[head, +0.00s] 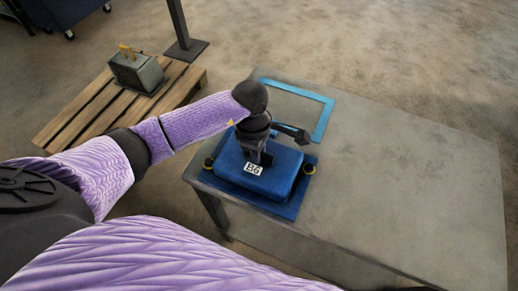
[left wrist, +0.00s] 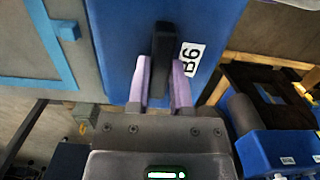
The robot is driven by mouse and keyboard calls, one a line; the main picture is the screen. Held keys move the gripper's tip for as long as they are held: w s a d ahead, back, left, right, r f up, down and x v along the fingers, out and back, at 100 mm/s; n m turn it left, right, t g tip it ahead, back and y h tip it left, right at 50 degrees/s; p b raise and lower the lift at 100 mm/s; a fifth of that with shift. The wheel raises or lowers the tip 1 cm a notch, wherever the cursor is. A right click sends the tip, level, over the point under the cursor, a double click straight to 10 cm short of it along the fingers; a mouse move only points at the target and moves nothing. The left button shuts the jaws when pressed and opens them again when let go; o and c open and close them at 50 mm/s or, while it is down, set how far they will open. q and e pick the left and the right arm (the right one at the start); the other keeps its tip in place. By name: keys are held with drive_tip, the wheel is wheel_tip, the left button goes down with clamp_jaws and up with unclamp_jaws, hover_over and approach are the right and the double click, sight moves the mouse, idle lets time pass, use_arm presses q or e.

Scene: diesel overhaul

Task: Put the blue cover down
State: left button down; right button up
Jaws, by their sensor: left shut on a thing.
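The blue cover (head: 285,180), with a white B6 label, is at the left end of the grey table (head: 420,180) in the head view. Its wide flange has a yellow-ringed knob on either side. My left gripper (head: 258,158) is above the cover, shut on its black handle. In the left wrist view, the gripper (left wrist: 161,90) has a finger on each side of the handle, and the blue cover (left wrist: 115,40) fills the upper middle. I cannot tell whether the cover touches the table. My right gripper is not in view.
A light blue outlined frame (head: 323,118) lies on the table just behind the cover, partly hidden by it and my arm. The table's right side is clear. A wooden pallet (head: 85,112) with a grey-green finned part (head: 137,75) is on the floor at left. A dark post stands behind.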

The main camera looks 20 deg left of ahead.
use_arm(q)
drive_tip(key=c, duration=0.5)
unclamp_jaws()
drive_tip(key=shift+c, duration=0.2)
wheel_tip(320, 180, up, 12)
drive_tip(key=a+p, duration=0.1)
drive_tip(key=shift+r, duration=0.1)
